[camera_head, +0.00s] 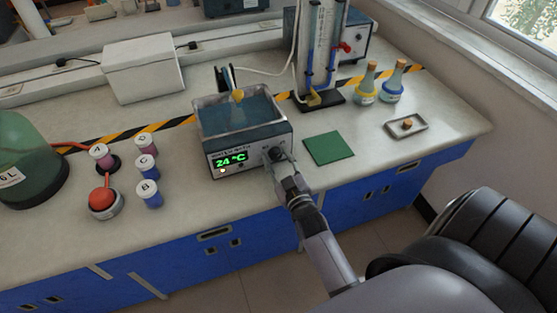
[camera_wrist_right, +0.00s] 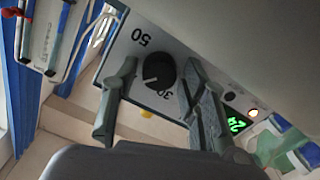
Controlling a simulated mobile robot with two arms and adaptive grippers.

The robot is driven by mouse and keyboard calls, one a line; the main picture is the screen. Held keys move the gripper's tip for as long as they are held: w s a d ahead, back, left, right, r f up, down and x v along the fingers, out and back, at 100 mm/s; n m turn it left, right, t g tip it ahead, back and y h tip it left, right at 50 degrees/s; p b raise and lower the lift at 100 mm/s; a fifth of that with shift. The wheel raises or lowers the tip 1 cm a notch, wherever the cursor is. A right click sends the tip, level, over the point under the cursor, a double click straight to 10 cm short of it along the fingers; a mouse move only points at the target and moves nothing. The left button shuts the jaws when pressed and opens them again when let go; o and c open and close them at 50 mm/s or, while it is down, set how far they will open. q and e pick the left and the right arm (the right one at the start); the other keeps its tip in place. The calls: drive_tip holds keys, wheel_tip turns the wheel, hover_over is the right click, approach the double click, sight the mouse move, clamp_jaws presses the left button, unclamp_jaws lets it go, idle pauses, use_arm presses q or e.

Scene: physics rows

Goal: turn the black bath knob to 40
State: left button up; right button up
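The black bath knob (camera_wrist_right: 158,70) is on the front panel of the water bath (camera_head: 240,143). In the right wrist view, the printed 50 is above left of it and the 30 is just below it, partly covered. A small light mark shows on the knob's lower left. The bath display (camera_head: 230,159) reads 24 °C in green. My right gripper (camera_head: 278,157) is at the panel's right end; in the right wrist view its fingers (camera_wrist_right: 158,75) stand open on either side of the knob, with a visible gap on the left. My left gripper is out of view.
A green mat (camera_head: 329,148) lies right of the bath. A stand (camera_head: 320,96), two corked flasks (camera_head: 365,87) and a small tray (camera_head: 392,134) are farther right. Several labelled vials (camera_head: 146,165) and a red-topped item (camera_head: 104,204) are at left.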

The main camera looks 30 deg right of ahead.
drive_tip(key=shift+o, duration=0.7)
drive_tip(key=v, duration=0.7)
drive_tip(key=shift+s, duration=0.25)
